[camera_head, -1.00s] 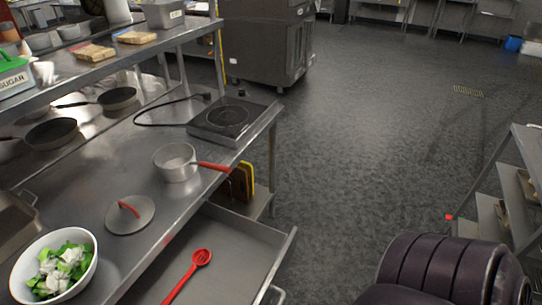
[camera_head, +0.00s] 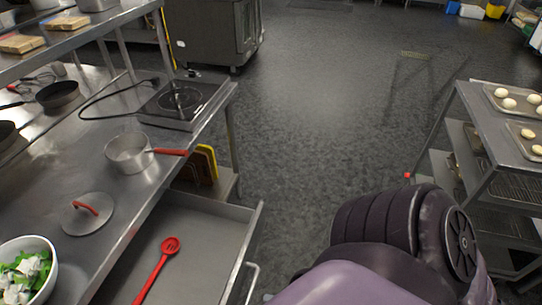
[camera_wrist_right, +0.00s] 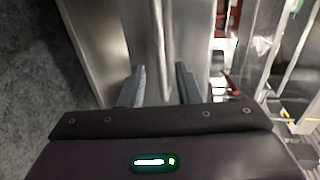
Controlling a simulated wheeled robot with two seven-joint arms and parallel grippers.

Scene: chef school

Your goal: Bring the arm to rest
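My right arm (camera_head: 395,240) fills the lower right of the head view, dark and purple, with its hand out of that view. In the right wrist view my right gripper (camera_wrist_right: 160,85) shows two grey fingers spread apart, with nothing between them; a grey metal surface lies beyond. My left gripper is in neither view. The open drawer (camera_head: 222,215) under the steel counter (camera_head: 120,205) holds a red slotted spoon (camera_head: 158,262).
On the counter are a saucepan (camera_head: 128,155), a lid (camera_head: 88,214), a hot plate (camera_head: 183,103) and a salad bowl (camera_head: 45,245). A rack (camera_head: 478,165) with trays of buns stands at right. Open floor (camera_head: 300,120) lies between.

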